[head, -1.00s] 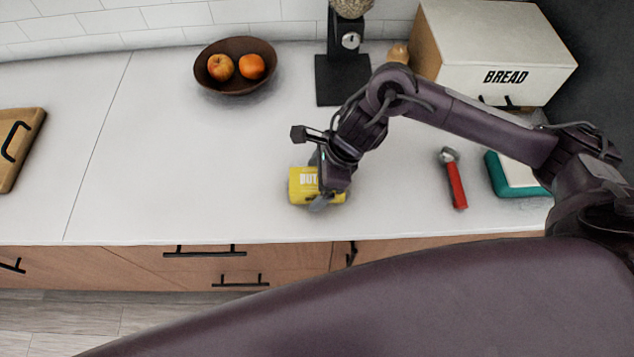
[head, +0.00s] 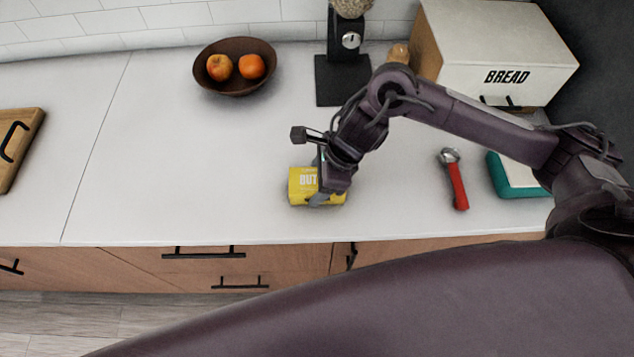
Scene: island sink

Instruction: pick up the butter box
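The yellow butter box (head: 303,188) is on the white counter, near its front edge, in the middle of the head view. My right gripper (head: 320,187) is at the box from above, with its grey fingers over and beside the box's right part. The fingers and wrist hide part of the box. Whether the fingers press on the box, and how far apart they are, I cannot tell. The box looks to be at counter level. My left gripper is not in view.
A brown bowl with fruit (head: 236,88), a black grinder stand (head: 342,78) and a bread box (head: 495,62) stand at the back. A red-handled tool (head: 457,186) and a teal dish (head: 513,178) lie right. A wooden board (head: 22,150) lies left. The counter left of the box is clear.

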